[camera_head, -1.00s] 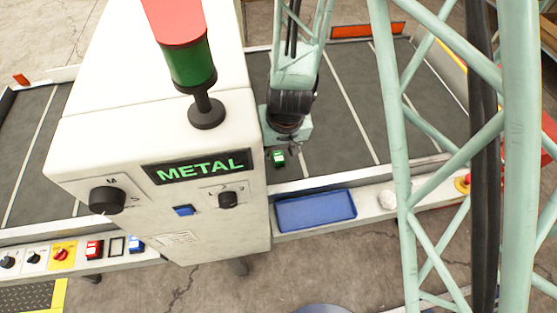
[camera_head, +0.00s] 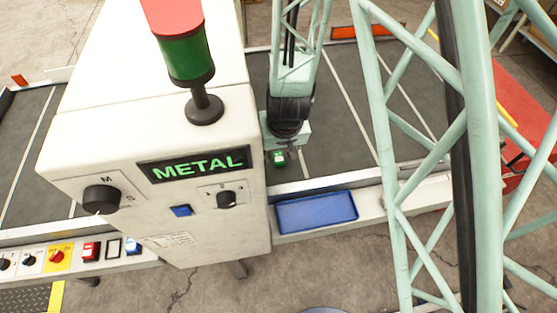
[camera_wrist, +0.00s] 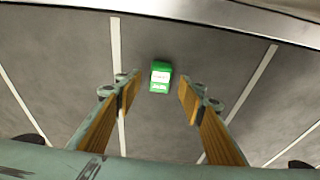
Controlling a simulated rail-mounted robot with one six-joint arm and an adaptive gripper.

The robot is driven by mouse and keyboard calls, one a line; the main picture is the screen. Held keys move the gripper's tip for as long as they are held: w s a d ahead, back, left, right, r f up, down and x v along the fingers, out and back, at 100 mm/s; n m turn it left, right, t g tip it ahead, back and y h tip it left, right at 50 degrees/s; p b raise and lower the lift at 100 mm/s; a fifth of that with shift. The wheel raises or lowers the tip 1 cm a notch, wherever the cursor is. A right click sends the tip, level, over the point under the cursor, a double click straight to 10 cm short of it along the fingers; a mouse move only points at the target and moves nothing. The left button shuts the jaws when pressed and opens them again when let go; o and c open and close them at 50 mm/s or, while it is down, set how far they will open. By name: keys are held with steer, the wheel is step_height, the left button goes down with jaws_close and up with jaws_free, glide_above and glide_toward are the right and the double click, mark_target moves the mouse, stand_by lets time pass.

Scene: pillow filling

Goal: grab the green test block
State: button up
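The green test block (camera_head: 279,158) lies on the dark conveyor belt (camera_head: 340,110), just right of the white machine. In the wrist view the green block (camera_wrist: 160,77), with a white label, lies on the belt ahead of the fingertips and between their lines. My gripper (camera_wrist: 157,92) is open, with its two wood-coloured fingers spread apart and nothing between them. In the head view my gripper (camera_head: 287,150) points down over the belt right by the block; its fingers are small and partly hidden there.
The white machine with a METAL display (camera_head: 195,163) stands close on the left, with a red and green signal light (camera_head: 190,60) on top. A blue tray (camera_head: 316,212) sits on the conveyor's front ledge. A metal side rail (camera_wrist: 250,18) borders the belt. Open belt lies to the right.

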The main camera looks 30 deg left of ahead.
steer(key=shift+x, duration=0.95)
steer(key=c, duration=1)
